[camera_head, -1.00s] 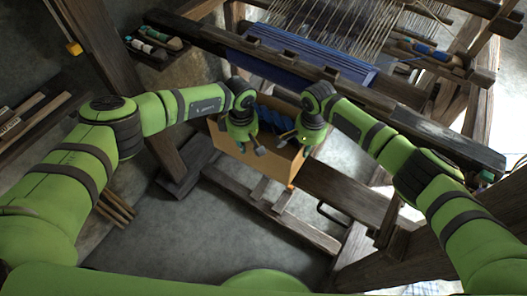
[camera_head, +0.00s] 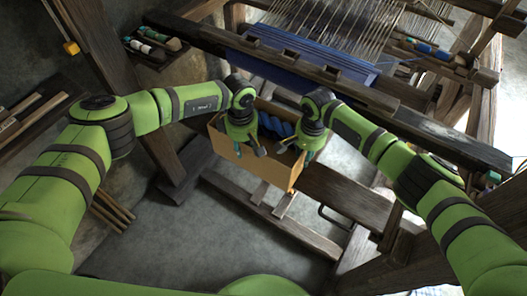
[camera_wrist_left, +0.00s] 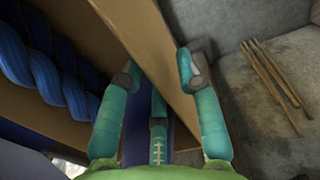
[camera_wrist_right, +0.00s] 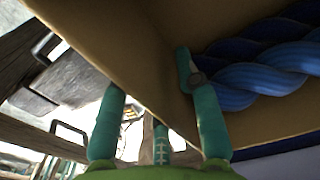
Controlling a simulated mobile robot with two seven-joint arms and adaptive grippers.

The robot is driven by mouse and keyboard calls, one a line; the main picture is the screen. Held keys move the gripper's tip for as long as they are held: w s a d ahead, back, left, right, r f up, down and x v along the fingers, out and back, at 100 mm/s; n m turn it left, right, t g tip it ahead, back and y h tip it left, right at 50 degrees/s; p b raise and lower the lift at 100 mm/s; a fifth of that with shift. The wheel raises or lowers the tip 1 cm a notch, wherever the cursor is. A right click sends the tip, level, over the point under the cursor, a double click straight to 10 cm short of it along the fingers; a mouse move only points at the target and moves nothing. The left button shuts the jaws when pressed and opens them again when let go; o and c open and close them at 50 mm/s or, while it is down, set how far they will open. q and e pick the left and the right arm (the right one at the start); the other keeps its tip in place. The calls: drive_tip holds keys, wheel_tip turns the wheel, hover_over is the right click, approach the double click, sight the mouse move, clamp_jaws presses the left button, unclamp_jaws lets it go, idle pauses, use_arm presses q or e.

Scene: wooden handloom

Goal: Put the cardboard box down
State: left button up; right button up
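The cardboard box (camera_head: 252,168) is open-topped and hangs between my two grippers in front of the loom. Blue twisted yarn (camera_head: 275,125) lies inside it. My left gripper (camera_head: 249,149) has one finger inside and one outside a box wall (camera_wrist_left: 165,60), closed around it. My right gripper (camera_head: 295,151) straddles another part of the box wall (camera_wrist_right: 125,60) the same way, with its outer fingertip partly hidden. The yarn also shows in both wrist views, left (camera_wrist_left: 50,75) and right (camera_wrist_right: 260,75). The box's underside is hidden, so I cannot tell whether it touches anything.
The wooden loom (camera_head: 400,115) with blue cloth (camera_head: 300,65) stands just behind the box. Wooden floor beams (camera_head: 270,215) run below and right of it. A ledge with spools (camera_head: 150,45) is at upper left. Bare grey floor (camera_head: 180,240) lies in front, with thin sticks (camera_head: 112,208) at left.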

use_arm(q)
wheel_tip(320, 180, up, 10)
drive_tip(key=shift+f, duration=0.2)
use_arm(e)
wheel_tip(320, 180, up, 12)
idle(0.3)
idle(0.4)
